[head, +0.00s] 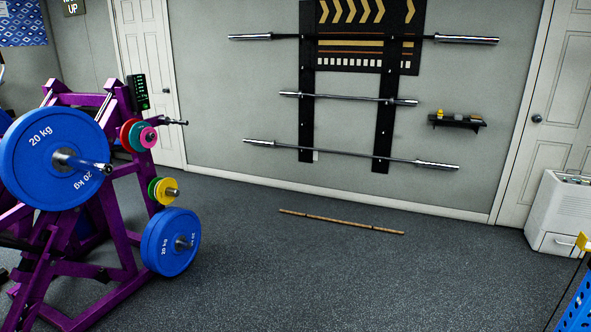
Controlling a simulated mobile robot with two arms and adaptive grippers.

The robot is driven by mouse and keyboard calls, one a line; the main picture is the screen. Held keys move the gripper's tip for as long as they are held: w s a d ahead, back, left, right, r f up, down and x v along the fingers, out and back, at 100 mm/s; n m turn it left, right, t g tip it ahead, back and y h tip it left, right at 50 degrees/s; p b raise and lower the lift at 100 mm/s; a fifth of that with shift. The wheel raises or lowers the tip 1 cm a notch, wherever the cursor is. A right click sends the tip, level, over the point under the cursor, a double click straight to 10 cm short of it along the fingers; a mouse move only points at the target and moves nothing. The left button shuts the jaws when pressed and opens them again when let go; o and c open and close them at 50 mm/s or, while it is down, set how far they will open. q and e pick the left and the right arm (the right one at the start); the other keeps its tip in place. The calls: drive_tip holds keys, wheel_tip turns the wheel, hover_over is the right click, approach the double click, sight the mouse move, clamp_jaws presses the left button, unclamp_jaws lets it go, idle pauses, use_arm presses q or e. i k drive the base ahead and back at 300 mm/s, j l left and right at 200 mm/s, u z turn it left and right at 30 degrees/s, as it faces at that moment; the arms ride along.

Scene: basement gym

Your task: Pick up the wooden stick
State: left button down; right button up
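Neither of my grippers is in the head view.
A purple weight machine (118,215) with blue 20 kg plates (168,243) fills the left side. Bars (350,154) hang on the back wall beside a small shelf (457,121). A white appliance (560,215) and a blue frame (578,305) stand at right. The floor between is clear.

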sight(287, 212)
drive_tip(key=i, duration=2.15)
drive_tip(key=j+u, duration=0.05)
drive_tip(key=j, duration=0.05)
